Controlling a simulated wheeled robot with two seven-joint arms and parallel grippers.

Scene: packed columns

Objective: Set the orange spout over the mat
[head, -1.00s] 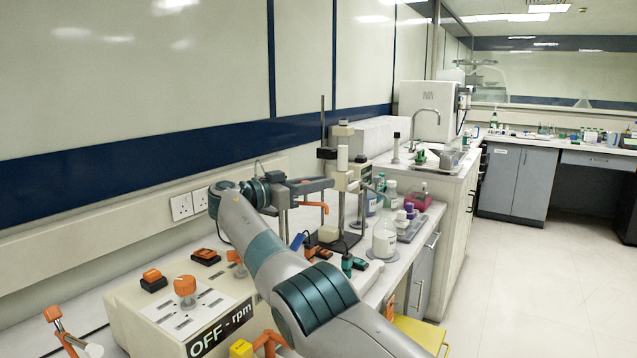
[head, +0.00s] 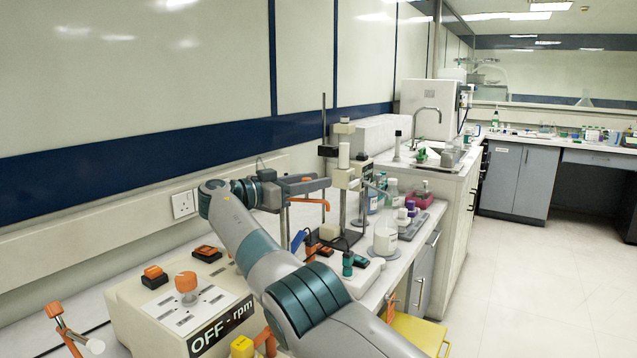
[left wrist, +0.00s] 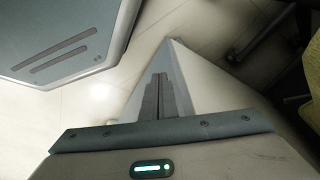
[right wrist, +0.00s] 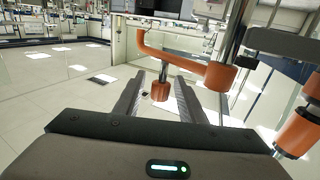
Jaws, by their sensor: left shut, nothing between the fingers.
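The orange spout (head: 310,202) is a bent pipe on the lab stand in the head view. In the right wrist view the spout (right wrist: 172,55) crosses ahead, its downturned end between my fingers. My right gripper (head: 308,186) is open, with a finger on each side of that end; gaps show and I cannot see contact. A round grey mat (head: 381,255) lies on the bench right of the stand, with a pale bottle (head: 385,237) on it. My left gripper (left wrist: 160,80) is shut and empty over the floor, outside the head view.
The stand's rods and clamps (head: 343,165) rise beside my right gripper. An OFF-rpm box (head: 185,310) with an orange knob stands at the front left. Bottles and a grey tray (head: 413,229) crowd the bench beyond the mat. The floor at right is clear.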

